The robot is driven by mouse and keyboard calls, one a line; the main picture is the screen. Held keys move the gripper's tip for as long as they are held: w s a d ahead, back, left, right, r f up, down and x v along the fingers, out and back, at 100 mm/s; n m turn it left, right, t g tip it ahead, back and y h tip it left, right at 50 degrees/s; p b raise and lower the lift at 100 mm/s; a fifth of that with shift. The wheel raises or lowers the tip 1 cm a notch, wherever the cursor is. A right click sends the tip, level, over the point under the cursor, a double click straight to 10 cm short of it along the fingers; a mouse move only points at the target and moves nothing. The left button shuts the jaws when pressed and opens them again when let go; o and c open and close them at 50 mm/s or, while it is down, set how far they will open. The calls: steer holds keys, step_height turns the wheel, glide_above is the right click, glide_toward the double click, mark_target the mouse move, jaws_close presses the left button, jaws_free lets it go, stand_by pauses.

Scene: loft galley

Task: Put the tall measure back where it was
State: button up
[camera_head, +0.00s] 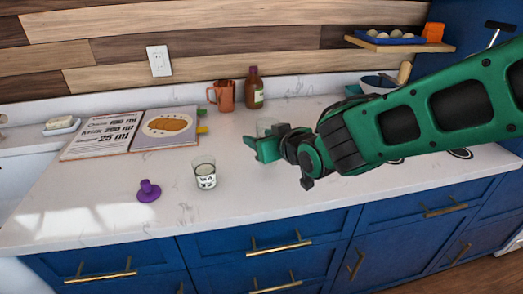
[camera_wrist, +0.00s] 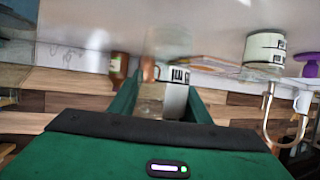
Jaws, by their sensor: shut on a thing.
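My gripper (camera_head: 264,148) is over the right-middle of the counter, its green fingers pointing left. It also shows in the wrist view (camera_wrist: 163,90), shut on a clear glass measure with a black-and-white label, the tall measure (camera_wrist: 168,48). In the head view the measure's clear top (camera_head: 267,124) shows just above the fingers, and the rest is hidden. I cannot tell whether its base touches the counter. A shorter glass measure (camera_head: 205,173) with dark markings stands upright on the counter to the left; it also shows in the wrist view (camera_wrist: 265,50).
A purple knobbed object (camera_head: 149,191) sits left of the short measure. An open recipe book (camera_head: 134,135), a copper mug (camera_head: 222,96) and a brown bottle (camera_head: 253,88) are farther back. A bowl (camera_head: 378,83) stands behind my arm. The front middle counter (camera_head: 240,205) is clear.

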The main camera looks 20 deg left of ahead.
steer(key=shift+f, duration=2)
steer(key=o, duration=1.2)
steer(key=shift+f, duration=0.1)
steer(key=v, duration=1.2)
steer(key=shift+r, duration=0.2)
